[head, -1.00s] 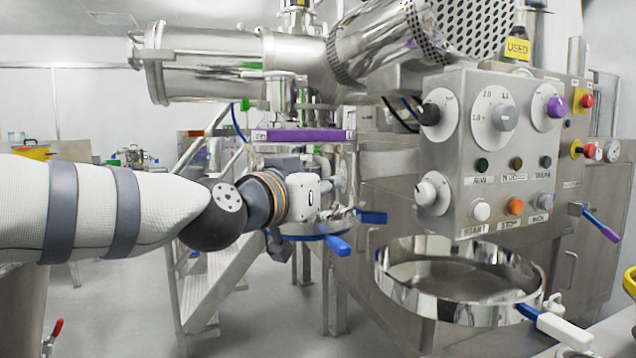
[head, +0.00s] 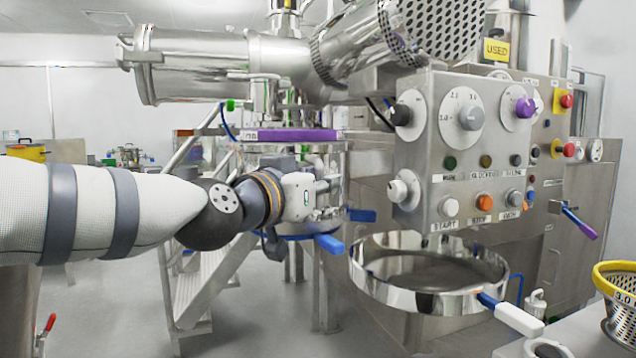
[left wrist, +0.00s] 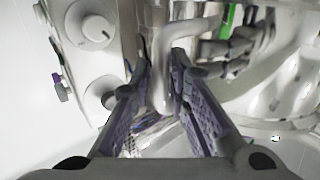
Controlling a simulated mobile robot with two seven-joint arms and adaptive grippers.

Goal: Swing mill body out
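The mill body appears in the head view as a steel housing below a purple band (head: 291,135), in front of the steel machine. A steel bar handle (left wrist: 161,75) on it shows in the left wrist view. My left gripper (left wrist: 161,62) has its two purple-padded fingers on either side of this bar, close against it, and looks shut on it. In the head view my left gripper (head: 318,190) is at the housing's front, its fingertips largely hidden. Blue-handled levers (head: 329,243) sit just below and beside it. My right gripper is not in view.
A control panel (head: 470,150) with knobs and buttons stands right of the mill. Below it is a round steel bowl (head: 385,290) with a white-and-blue handle. A yellow-rimmed basket (head: 618,283) is at the right edge. Steel steps (head: 205,285) stand behind my left arm.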

